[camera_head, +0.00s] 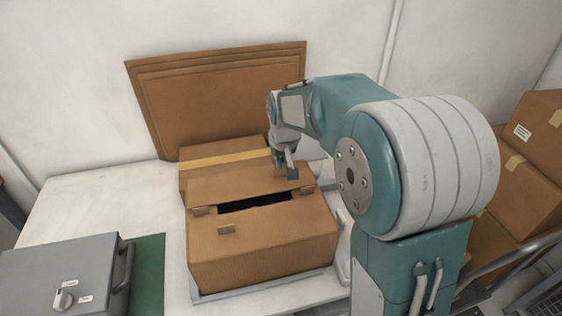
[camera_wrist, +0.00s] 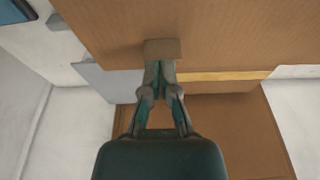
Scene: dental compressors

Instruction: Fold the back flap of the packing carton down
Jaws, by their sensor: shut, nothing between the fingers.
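The packing carton (camera_head: 262,254) stands on the bench in the middle of the head view. Its back flap (camera_head: 232,181) lies nearly flat over the rear of the top, with a slight slope I cannot judge exactly. A dark slot (camera_head: 255,203) shows between it and the front flap (camera_head: 270,225). My gripper (camera_head: 289,170) is at the back flap's rear right part. In the wrist view, my shut, empty fingertips (camera_wrist: 161,62) meet a small cardboard tab (camera_wrist: 162,49) on the brown flap panel (camera_wrist: 205,35). They look in contact with it.
A taped carton (camera_head: 223,158) stands close behind, with flat cardboard sheets (camera_head: 215,90) leaning on the wall. A grey case (camera_head: 65,275) and green mat (camera_head: 148,270) are at left. Stacked cartons (camera_head: 505,195) stand at right. The bench's left rear (camera_head: 100,200) is clear.

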